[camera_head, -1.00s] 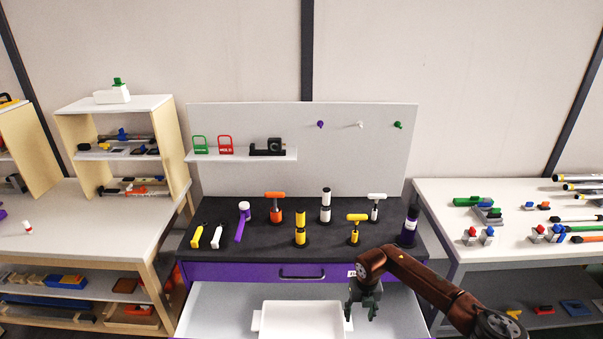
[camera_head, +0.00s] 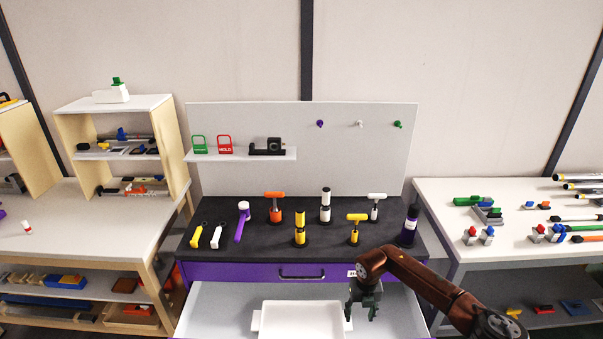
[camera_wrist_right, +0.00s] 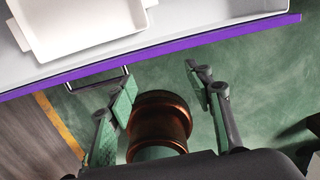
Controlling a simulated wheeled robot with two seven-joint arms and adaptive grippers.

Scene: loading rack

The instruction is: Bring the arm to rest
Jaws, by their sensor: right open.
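My right arm (camera_head: 425,283) comes in from the lower right of the head view, copper-brown and bent. My right gripper (camera_head: 362,312) hangs pointing down over the right part of the open drawer, to the right of the white tray (camera_head: 302,320). In the right wrist view the gripper (camera_wrist_right: 165,95) shows its two fingers spread wide, with nothing held between them. The tray also shows at the upper left of that view (camera_wrist_right: 80,32), apart from the fingers. My left gripper is in neither view.
The drawer (camera_head: 215,305) stands open below the dark worktop (camera_head: 270,245), which holds several upright tools and a dark purple bottle (camera_head: 409,225) at its right end. Tables with parts stand left (camera_head: 85,225) and right (camera_head: 540,210). Green floor (camera_wrist_right: 270,75) shows in the wrist view.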

